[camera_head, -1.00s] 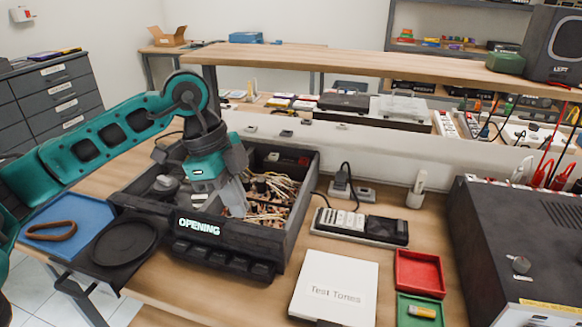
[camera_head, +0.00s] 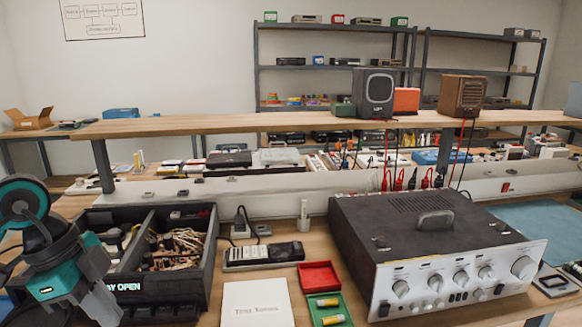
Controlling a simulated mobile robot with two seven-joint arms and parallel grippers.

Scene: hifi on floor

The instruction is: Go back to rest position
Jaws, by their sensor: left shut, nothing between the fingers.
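My left gripper (camera_head: 106,308) is at the lower left, in front of the left part of the open black tray (camera_head: 207,275). Its fingers are shut with nothing between them. The tray holds tangled wires in its right compartment, and a lit label on its front reads "AY OPEN", the start hidden behind my gripper. My teal and dark left arm covers the tray's left side. My right gripper is not in view.
A large silver-and-black amplifier (camera_head: 440,262) fills the right of the bench. A white "Test Tones" sleeve (camera_head: 257,303), a red tray (camera_head: 319,276), a green tray (camera_head: 343,308) and a power strip (camera_head: 262,254) lie between. A raised wooden shelf (camera_head: 240,126) crosses behind.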

